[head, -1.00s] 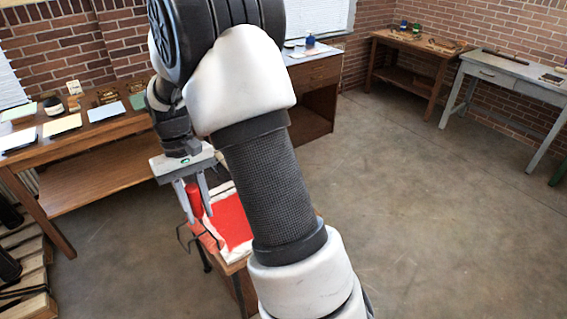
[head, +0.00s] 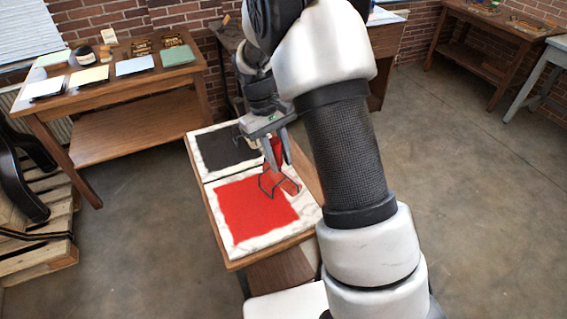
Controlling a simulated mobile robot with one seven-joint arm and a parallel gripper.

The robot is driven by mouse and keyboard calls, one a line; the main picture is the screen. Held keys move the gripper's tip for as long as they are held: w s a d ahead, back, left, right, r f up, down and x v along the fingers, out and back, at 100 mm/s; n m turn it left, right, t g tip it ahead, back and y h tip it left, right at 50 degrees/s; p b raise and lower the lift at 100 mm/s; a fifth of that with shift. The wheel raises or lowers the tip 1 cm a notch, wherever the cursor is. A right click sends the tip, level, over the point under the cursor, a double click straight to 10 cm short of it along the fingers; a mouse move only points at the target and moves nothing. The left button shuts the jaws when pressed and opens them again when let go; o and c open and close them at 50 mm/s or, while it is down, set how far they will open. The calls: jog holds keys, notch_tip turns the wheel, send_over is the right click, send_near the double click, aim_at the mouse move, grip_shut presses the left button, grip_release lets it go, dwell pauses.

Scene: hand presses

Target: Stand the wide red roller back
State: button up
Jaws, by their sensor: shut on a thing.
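My gripper (head: 278,165) is shut on the wide red roller (head: 275,149), whose red part shows between the fingers. A thin dark wire frame hangs below the fingers, over the right part of the red-inked slab. The slab (head: 307,216) is white marble with a square red ink patch. I cannot tell whether the roller touches the slab or is just above it. My arm stands to the right of the roller.
A second marble slab (head: 198,141) with a black ink patch lies behind the red one on the same small wooden table (head: 240,262). A long wooden bench (head: 130,105) with paper sheets stands at the back left. A pallet (head: 62,250) is at the left.

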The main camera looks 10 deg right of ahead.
aim_at(279, 167)
jog(key=shift+w+d+f, duration=0.2)
jog(key=shift+f, duration=0.15)
jog(key=shift+f+b, duration=1.75)
jog(key=shift+f, duration=0.8)
jog(key=o, duration=1.5)
jog(key=shift+s, duration=0.1)
jog(key=shift+c, duration=0.2)
jog(key=shift+p+v, duration=3.2)
jog(key=shift+v, duration=1.35)
